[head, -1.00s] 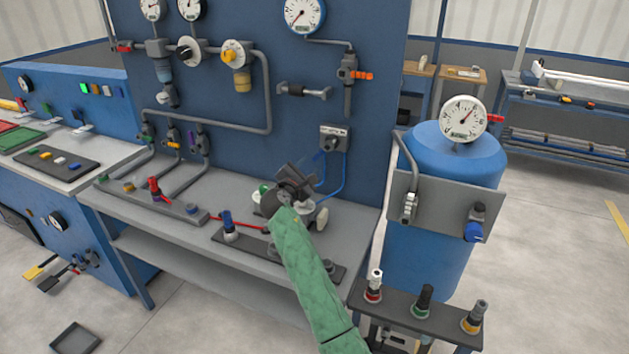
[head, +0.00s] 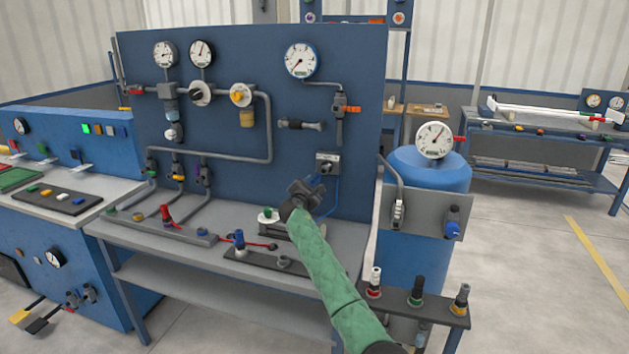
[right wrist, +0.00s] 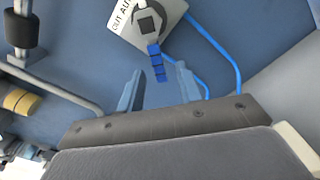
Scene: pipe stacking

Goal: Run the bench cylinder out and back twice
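A small grey switch box (head: 328,163) with a dark knob is on the blue panel, with blue hoses below it. In the right wrist view its plate (right wrist: 125,22), lettered "OUT AU…", and its knob are just beyond my fingers. My right gripper (head: 308,188) is in front of and below the box; in the right wrist view its two fingers (right wrist: 158,88) are apart with nothing between them. A unit with a green-topped piece (head: 268,215) sits on the bench behind my right arm, partly hidden; I cannot tell whether it is the cylinder. My left gripper is out of view.
Gauges (head: 301,60) and pipes cover the panel. A red-handled valve (head: 166,215) and a blue-topped valve (head: 239,242) stand on the bench. A blue tank (head: 430,178) is at right, with a small stand of fittings (head: 415,303) in front. Open floor lies further right.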

